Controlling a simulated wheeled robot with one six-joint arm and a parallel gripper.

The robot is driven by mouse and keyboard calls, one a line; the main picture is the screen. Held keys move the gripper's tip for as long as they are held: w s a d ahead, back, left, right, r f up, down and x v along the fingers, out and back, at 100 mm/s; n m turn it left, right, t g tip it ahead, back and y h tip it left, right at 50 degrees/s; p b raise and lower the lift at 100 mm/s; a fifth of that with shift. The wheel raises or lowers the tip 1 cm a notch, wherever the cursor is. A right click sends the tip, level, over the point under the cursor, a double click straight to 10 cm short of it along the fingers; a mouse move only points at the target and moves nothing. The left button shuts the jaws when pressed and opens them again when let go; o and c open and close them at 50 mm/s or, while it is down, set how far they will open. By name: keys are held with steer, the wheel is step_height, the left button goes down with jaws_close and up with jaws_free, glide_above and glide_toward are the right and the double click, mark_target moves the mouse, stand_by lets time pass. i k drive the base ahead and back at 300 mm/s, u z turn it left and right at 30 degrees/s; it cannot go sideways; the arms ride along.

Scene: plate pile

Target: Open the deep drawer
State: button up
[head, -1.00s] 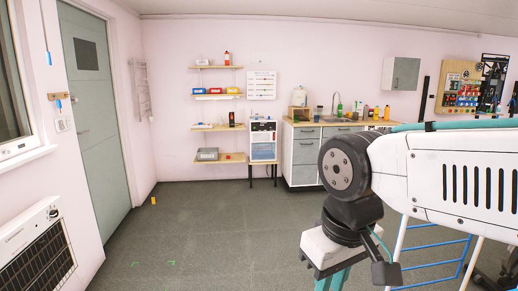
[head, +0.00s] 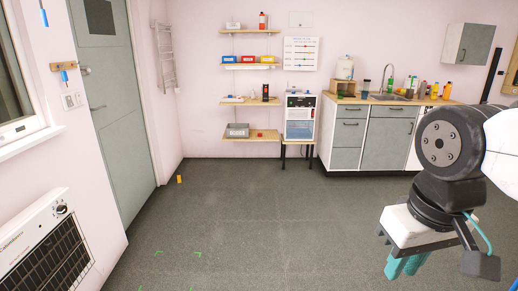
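The kitchen counter unit (head: 367,147) stands against the back wall at the right, with grey fronts and dark handles. Its left column has a shallower front at the top and a taller grey front (head: 346,159) below, which looks like the deep drawer. All its fronts look closed. My gripper (head: 405,266) hangs at the lower right, well in front of the unit and apart from it. Its teal fingers point down and are partly hidden by my wrist, so their opening is unclear. I see nothing held in it.
Open grey floor (head: 260,230) lies between me and the counter. A white stand with a blue-fronted box (head: 299,131) is left of the counter. Wall shelves (head: 250,140), a grey door (head: 117,100) and a wall heater (head: 45,245) are further left.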

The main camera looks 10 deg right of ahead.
mark_target(349, 133)
steer(key=z, duration=0.45)
steer(key=i, duration=1.95)
steer(key=z, duration=0.55)
steer(key=i, duration=3.15)
steer(key=u, duration=0.1)
